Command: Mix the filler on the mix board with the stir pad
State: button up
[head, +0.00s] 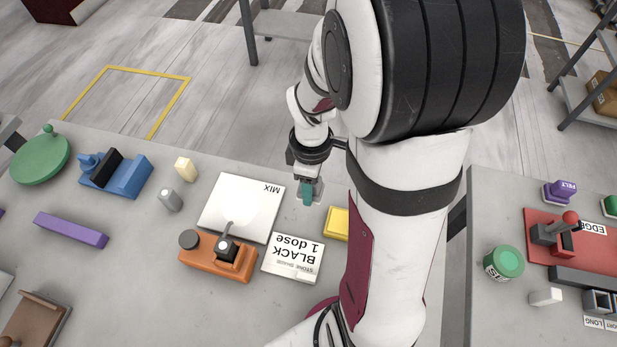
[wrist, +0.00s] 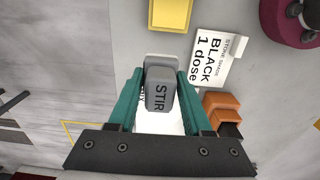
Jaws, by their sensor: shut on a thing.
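My gripper (head: 307,194) is at the slab's back edge, to the right of the mix board. Its teal fingers, clear in the wrist view (wrist: 160,95), are shut on the grey stir pad (wrist: 160,90), marked STIR, one finger on each side. Whether the pad touches the slab I cannot tell. The white mix board (head: 215,208), marked MIX, lies flat; part of it shows behind the pad in the wrist view (wrist: 160,124). A pale, faint patch on the board (head: 238,211) looks like the filler; its outline is hard to make out.
An orange fixture (head: 205,258) with a dark knob and lever stands at the board's front edge, the lever overlapping the board in view. A BLACK 1 dose card (head: 292,258) and yellow block (head: 336,223) lie to the right. Small cream (head: 186,168) and grey (head: 171,200) pieces stand left.

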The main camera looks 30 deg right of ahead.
jog(key=w+a, duration=0.2)
jog(key=w, duration=0.1)
jog(key=w+a, duration=0.4)
jog(key=w, duration=0.1)
jog(key=shift+w+a+f, duration=0.1)
jog(key=shift+w+a, duration=0.2)
jog(key=shift+a, duration=0.05)
send_over(231, 195)
notch_tip(231, 195, down, 5)
jog(key=shift+f, duration=0.8)
jog(key=shift+f, duration=0.95)
